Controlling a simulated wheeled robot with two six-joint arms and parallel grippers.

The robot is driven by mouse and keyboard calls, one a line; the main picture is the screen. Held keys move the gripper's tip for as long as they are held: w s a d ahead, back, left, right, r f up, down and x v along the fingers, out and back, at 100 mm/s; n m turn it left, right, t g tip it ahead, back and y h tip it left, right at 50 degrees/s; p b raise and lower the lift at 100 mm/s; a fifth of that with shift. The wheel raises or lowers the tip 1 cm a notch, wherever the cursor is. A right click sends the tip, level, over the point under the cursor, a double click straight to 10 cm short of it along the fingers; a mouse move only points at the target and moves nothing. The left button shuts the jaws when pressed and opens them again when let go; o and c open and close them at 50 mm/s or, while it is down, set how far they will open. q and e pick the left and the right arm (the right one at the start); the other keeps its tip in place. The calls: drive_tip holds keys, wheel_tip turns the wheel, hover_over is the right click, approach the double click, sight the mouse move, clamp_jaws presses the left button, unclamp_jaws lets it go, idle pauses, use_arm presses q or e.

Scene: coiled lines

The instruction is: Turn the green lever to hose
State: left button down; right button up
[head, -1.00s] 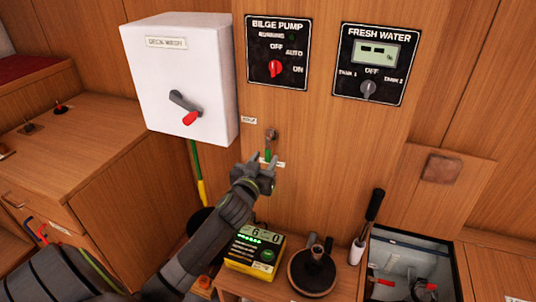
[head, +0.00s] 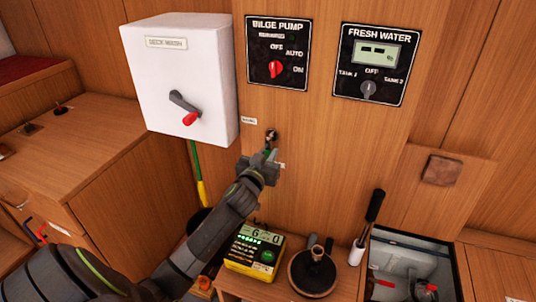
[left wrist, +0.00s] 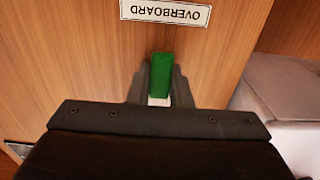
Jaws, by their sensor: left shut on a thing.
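The green lever (left wrist: 161,75) shows in the left wrist view between the fingers of my left gripper (left wrist: 158,88), which are shut on it. In the head view my left gripper (head: 266,158) is at the wall just below the lever's pivot (head: 271,135) and hides the green handle. The lever hangs roughly downward from the pivot. An OVERBOARD label (left wrist: 166,11) appears upside down in the left wrist view. A small label (head: 249,121) sits up and left of the pivot; its text is too small to read. My right gripper is not in view.
A white box (head: 180,65) with a red-tipped switch stands out from the wall at upper left. BILGE PUMP (head: 279,52) and FRESH WATER (head: 371,64) panels are above. A yellow-green device (head: 254,250) and a black plunger-like thing (head: 314,272) stand below.

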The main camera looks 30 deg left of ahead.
sight(257, 131)
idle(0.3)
